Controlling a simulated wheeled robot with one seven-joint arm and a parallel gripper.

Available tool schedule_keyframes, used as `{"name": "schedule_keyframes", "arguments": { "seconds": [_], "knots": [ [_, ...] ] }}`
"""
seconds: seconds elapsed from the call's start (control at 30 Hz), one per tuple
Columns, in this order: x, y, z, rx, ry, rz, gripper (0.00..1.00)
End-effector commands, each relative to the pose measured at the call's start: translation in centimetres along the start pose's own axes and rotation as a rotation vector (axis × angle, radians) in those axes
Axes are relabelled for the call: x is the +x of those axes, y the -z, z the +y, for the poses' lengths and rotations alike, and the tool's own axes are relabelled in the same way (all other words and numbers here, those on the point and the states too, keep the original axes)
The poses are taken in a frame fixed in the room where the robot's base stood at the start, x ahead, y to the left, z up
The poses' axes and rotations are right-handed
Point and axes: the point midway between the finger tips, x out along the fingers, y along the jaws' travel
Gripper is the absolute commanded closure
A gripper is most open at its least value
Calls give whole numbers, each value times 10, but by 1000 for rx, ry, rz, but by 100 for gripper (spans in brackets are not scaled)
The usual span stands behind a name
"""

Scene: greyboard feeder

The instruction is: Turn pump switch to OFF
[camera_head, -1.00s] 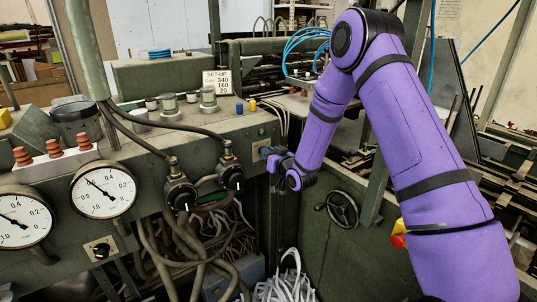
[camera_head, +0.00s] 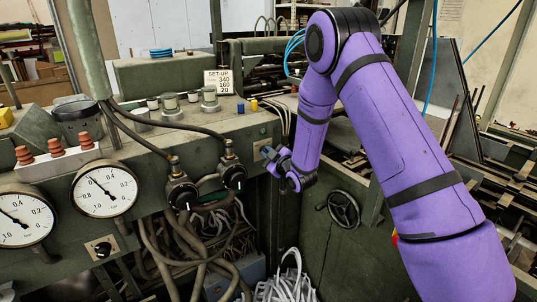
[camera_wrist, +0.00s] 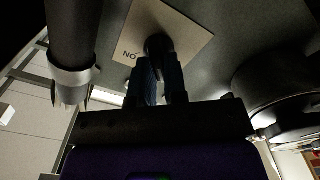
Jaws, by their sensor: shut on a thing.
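The pump switch is a dark knob (camera_wrist: 158,43) on a pale label plate (camera_wrist: 188,36) in the wrist view. Lettering that reads "NO" from this side stands left of the knob. My gripper (camera_wrist: 160,66) has its two dark fingers on either side of the knob and is shut on it. In the head view my gripper (camera_head: 267,153) is at the right end of the green panel front. It hides the knob there. The knob's exact pointing direction cannot be told.
Two black knobs with cables, a left one (camera_head: 181,193) and a right one (camera_head: 232,176), sit left of my gripper. Pressure gauges (camera_head: 105,190) are further left. A handwheel (camera_head: 343,209) is at lower right. Hoses hang below the panel.

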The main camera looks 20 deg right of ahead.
Motion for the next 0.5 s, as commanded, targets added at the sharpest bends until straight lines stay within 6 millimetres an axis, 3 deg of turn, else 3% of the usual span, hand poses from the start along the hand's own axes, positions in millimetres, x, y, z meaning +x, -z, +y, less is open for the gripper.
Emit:
{"name": "schedule_keyframes", "arguments": {
  "seconds": [0.5],
  "knots": [
    [-1, -2, -1, -105, 2, -5, 100]
  ]
}}
